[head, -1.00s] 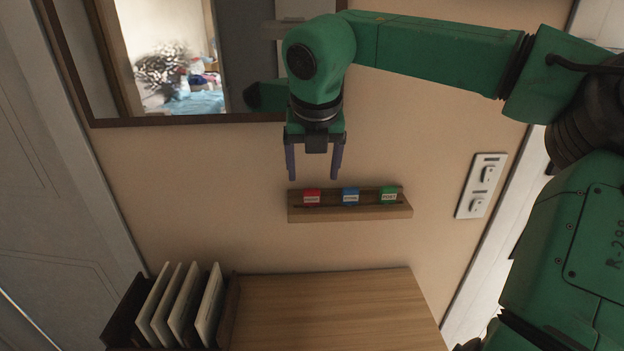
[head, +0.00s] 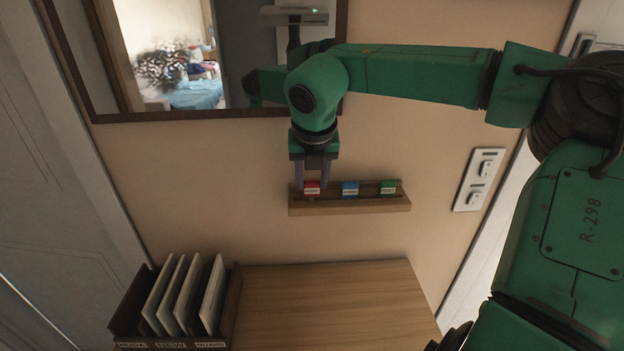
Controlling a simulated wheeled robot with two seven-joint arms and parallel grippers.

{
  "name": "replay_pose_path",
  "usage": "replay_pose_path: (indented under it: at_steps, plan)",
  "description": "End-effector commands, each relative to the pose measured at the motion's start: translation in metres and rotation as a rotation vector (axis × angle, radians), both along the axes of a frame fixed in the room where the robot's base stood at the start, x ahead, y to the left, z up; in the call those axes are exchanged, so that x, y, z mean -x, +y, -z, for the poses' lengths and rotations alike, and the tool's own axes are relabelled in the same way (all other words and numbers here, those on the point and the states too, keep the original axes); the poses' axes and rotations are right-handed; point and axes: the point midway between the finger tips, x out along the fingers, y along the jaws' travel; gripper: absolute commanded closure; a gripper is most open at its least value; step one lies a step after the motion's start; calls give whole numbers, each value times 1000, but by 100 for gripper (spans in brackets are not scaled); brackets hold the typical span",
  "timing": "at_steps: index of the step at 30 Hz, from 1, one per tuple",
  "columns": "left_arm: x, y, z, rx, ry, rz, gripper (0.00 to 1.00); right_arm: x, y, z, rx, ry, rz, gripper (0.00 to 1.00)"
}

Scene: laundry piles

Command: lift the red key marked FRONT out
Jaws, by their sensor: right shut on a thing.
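The red key (head: 312,189) stands at the left end of a wooden wall rack (head: 350,208). Its label is too small to read. My right gripper (head: 313,184) comes down from above and is shut on the red key, which is still at the rack. A blue key (head: 350,189) is in the middle of the rack and a green key (head: 388,188) is at its right end. My left gripper is not in view.
A wooden table top (head: 330,305) lies below the rack and is clear. A dark file holder (head: 228,320) with several white folders stands at its left. A mirror (head: 160,55) hangs above, and a switch plate (head: 478,180) is on the wall at right.

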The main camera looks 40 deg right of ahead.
Motion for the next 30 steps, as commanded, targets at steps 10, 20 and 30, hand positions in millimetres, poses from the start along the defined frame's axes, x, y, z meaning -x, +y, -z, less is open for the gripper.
replay_pose_path:
  at_steps: [10,20,30]
  plan:
    - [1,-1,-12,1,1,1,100,0,0,-20,-1,1,0,100]
    - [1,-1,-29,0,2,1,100,0,0,-45,1,-2,0,100]
    - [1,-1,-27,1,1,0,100,0,0,-45,-1,-1,0,100]
